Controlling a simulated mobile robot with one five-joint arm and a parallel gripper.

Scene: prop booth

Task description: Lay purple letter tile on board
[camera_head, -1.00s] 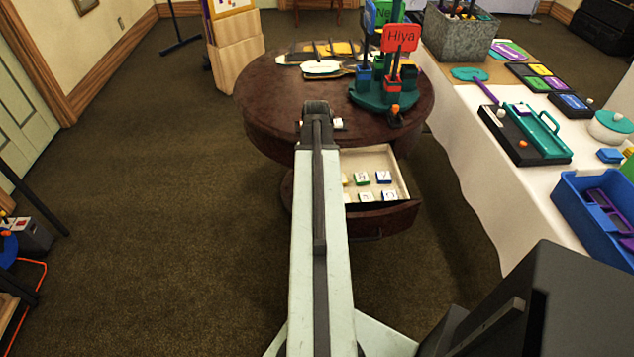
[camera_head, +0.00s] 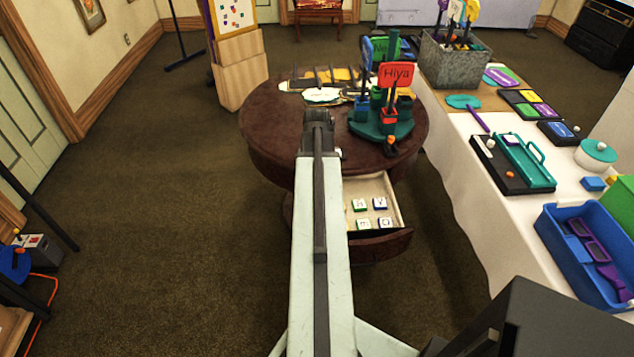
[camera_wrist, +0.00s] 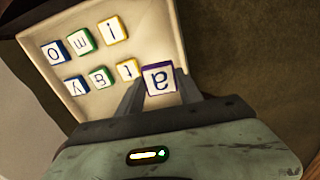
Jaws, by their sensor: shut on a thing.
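The purple letter tile (camera_wrist: 159,80), a white-faced block with purple sides and a letter "a", is between the fingers of my gripper (camera_wrist: 160,88). The gripper is shut on it, and the drawer (camera_wrist: 152,12) lies beyond it in the wrist view. In the head view my gripper end (camera_head: 318,118) shows in front of the round table; its fingers and the purple tile cannot be made out there. A white board (camera_head: 233,14) with small coloured marks stands upright on a wooden stand at the back left.
The open drawer (camera_head: 396,205) of the round table (camera_head: 275,130) holds several other letter tiles. A teal holder (camera_head: 380,127) with signs stands on the tabletop. A white-clothed table (camera_head: 470,215) runs along the right.

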